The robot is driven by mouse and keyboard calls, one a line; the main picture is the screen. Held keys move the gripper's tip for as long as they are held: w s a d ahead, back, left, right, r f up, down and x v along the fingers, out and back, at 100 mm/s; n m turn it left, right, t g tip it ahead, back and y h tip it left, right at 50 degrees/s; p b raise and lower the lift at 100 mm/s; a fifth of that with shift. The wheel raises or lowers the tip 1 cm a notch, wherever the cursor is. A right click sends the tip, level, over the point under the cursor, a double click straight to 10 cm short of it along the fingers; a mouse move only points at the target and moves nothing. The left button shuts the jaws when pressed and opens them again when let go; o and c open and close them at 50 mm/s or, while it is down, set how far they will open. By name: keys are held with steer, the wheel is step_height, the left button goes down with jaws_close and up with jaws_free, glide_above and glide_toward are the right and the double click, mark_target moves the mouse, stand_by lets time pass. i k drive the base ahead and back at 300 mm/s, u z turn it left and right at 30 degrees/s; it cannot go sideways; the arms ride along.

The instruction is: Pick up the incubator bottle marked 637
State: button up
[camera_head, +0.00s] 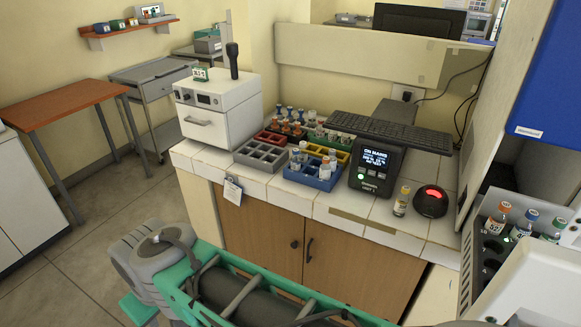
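No number 637 can be read on any bottle. At the right, a grey rack (476,246) with dark round wells holds several small bottles with white labels: one with an orange cap (497,219), one with a blue-white cap (523,224) and one with a green cap (552,231). Their label numbers are too small to read surely. A single yellow-capped bottle (401,203) stands upright on the tiled counter. More bottles stand in a blue crate (310,179) and in the coloured crates behind it. My gripper is not in view.
The tiled counter (375,220) also holds a dark display unit (377,166), a red-lit round device (431,202), a keyboard (392,131) and a white box machine (218,112). A white panel (530,290) partly covers the grey rack's lower right. Open floor lies at left.

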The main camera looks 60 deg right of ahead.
mark_target(324, 172)
steer(key=z, duration=0.4)
steer(key=i, duration=1.05)
steer(key=z, duration=0.75)
